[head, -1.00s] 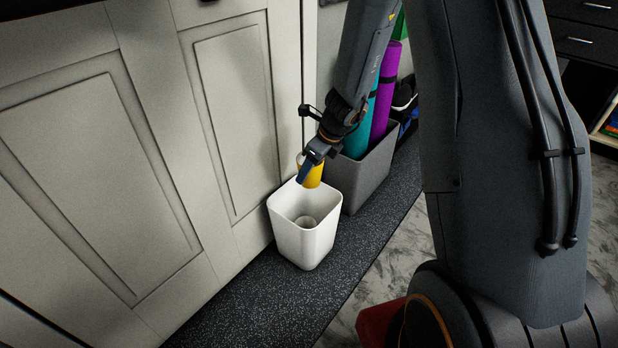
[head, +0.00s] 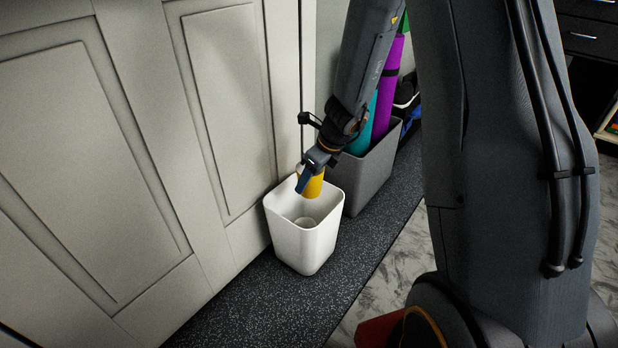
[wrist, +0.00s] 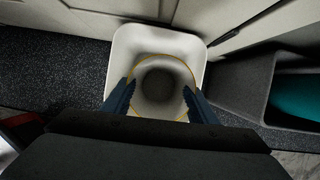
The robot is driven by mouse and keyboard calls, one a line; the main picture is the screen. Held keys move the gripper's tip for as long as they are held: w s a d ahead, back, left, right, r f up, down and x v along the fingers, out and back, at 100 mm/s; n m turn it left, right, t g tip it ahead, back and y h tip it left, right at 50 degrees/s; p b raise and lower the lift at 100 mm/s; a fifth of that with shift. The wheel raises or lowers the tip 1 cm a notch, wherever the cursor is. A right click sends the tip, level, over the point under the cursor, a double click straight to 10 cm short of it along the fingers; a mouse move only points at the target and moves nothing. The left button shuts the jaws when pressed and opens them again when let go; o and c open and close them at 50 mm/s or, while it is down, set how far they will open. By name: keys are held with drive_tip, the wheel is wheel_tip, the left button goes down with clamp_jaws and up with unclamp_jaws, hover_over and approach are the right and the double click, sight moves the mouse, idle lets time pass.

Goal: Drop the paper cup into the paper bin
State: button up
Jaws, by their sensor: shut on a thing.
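The yellow paper cup (head: 314,188) is held upright in my gripper (head: 306,179). In the head view, its lower end overlaps the bin opening near the back rim. In the wrist view, I look down into the cup (wrist: 160,80), with its thin yellow rim and pale inside between the two fingers of my gripper (wrist: 159,88). The white paper bin (head: 304,247) stands upright on the dark floor. In the wrist view, the bin rim (wrist: 118,48) surrounds the cup on the visible sides. The exact height of the cup over the rim is unclear.
A grey container (head: 369,180) with teal and purple rolls (head: 388,88) stands close behind the bin. Pale cabinet panels (head: 225,110) are close on the left. Dark floor (head: 235,305) lies clear in front.

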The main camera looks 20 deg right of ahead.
sight(319, 187)
drive_tip(key=shift+f+b, duration=0.3)
drive_tip(key=shift+f, duration=0.1)
drive_tip(key=o, duration=1.1)
drive_tip(key=p+v, duration=0.5)
drive_tip(key=v, duration=0.3)
drive_tip(key=shift+s+f, duration=0.1)
